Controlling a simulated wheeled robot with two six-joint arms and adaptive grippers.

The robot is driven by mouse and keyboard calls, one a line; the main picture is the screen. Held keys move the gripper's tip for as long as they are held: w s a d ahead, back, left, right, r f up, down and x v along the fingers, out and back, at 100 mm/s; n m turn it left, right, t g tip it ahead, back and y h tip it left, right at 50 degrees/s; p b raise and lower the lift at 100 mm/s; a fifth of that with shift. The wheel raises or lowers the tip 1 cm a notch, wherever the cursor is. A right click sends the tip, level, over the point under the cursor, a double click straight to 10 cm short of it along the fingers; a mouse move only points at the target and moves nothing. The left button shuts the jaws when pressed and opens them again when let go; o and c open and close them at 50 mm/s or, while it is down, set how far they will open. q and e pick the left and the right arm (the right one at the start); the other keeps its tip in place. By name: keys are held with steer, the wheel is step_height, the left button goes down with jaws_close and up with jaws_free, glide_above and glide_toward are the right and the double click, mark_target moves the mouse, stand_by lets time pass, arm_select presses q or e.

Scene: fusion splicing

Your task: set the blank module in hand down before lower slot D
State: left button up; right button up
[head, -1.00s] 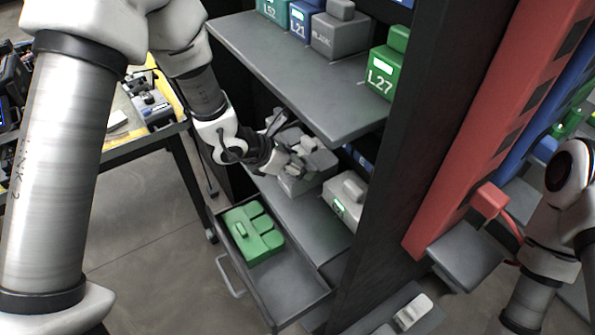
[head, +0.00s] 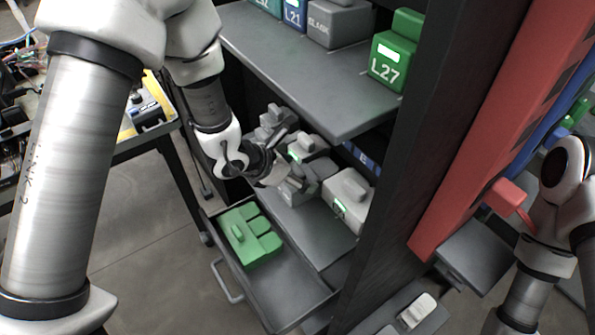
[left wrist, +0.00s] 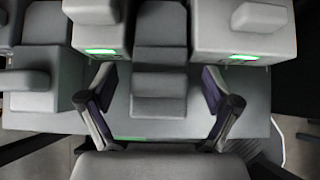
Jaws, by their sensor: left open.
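My left gripper (head: 292,180) reaches onto the lower shelf in the head view. In the left wrist view, my left gripper (left wrist: 162,98) is open. A plain grey blank module (left wrist: 158,105) with a raised handle sits between its fingers, with a gap on each side. The blank module stands in the space between two lighter grey modules with green lights, one on the left (left wrist: 98,35) and one on the right (left wrist: 240,35). In the head view the gripper and wrist partly hide the blank module. No slot D label is readable. My right gripper is out of view.
The upper shelf (head: 300,85) overhangs the lower one and carries the green L27 module (head: 393,55) at its edge. Below, an open drawer (head: 285,285) holds a green module (head: 250,235). A dark upright panel (head: 430,130) bounds the right side.

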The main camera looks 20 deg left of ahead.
arm_select(q)
steer(key=shift+a+r+p, duration=0.1)
steer(key=shift+r+p, duration=0.25)
steer(key=shift+p, duration=0.1)
steer(key=v, duration=1.1)
steer(key=shift+s, duration=0.3)
steer(key=shift+a+r, duration=0.1)
